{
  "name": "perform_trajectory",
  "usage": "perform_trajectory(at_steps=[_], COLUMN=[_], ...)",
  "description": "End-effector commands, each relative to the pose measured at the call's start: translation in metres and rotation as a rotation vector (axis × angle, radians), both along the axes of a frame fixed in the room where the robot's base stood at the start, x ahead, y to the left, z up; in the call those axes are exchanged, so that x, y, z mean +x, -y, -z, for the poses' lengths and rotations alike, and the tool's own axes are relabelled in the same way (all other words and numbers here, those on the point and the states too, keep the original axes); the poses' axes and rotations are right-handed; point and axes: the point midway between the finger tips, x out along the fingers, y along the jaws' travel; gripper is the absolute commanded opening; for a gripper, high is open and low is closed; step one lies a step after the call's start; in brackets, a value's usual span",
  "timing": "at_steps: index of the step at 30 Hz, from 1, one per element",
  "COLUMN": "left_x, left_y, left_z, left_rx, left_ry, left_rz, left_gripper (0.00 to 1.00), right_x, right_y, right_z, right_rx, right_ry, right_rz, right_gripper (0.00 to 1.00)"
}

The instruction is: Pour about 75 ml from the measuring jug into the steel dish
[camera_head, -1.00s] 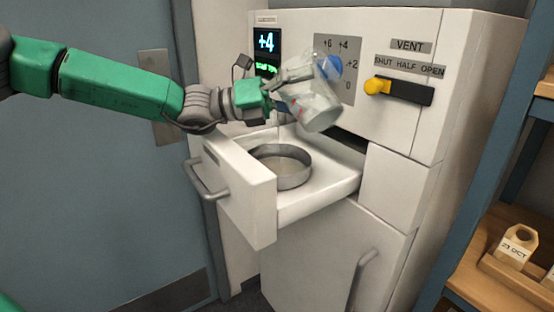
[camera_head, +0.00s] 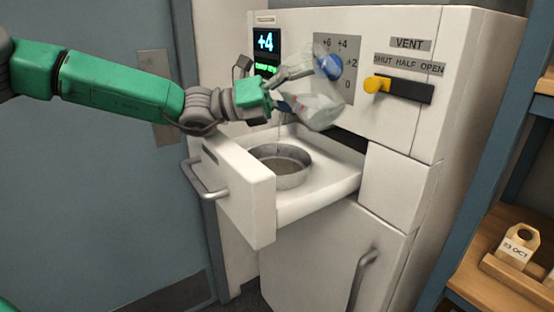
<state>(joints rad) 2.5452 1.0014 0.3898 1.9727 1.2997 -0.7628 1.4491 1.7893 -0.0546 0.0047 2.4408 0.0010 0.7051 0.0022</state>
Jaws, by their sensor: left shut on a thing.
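The clear measuring jug (camera_head: 316,112) is tilted far over, its mouth toward the left, above the open drawer. My left gripper (camera_head: 280,88) is shut on the jug. A thin stream of liquid falls from the jug toward the steel dish (camera_head: 290,181). The round dish stands in the pulled-out white drawer (camera_head: 325,183) and shows a darker layer on its bottom. The level in the jug is too small to read. My right gripper is not in view.
The white cabinet has a lit display (camera_head: 266,42) reading +4, a blue dial (camera_head: 330,66) close behind the jug, and a yellow vent lever (camera_head: 376,85). The drawer's handle (camera_head: 204,182) sticks out at left. Shelves with a wooden tag (camera_head: 517,245) stand at right.

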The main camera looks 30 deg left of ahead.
Motion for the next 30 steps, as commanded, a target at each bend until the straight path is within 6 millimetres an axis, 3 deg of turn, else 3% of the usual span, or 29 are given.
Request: perform_trajectory(at_steps=[12,15,17,19,30], left_x=[0.000,-0.001,-0.002,-0.005,-0.009], left_y=[0.000,0.002,0.005,0.009,0.022], left_z=[-0.002,-0.006,0.027,0.034,0.055], left_rx=[-0.017,0.079,0.234,0.340,0.489], left_ry=[-0.004,0.035,0.101,0.153,0.219], left_rz=[0.001,0.002,0.004,0.002,-0.004], left_gripper=[0.35,0.35,0.35,0.35,0.35], right_x=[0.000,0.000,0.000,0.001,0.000], right_y=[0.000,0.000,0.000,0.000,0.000], right_z=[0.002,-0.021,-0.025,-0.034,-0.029], right_rx=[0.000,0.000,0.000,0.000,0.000], right_ry=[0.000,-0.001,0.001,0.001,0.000], right_rz=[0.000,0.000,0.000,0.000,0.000], right_gripper=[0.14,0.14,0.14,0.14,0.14])
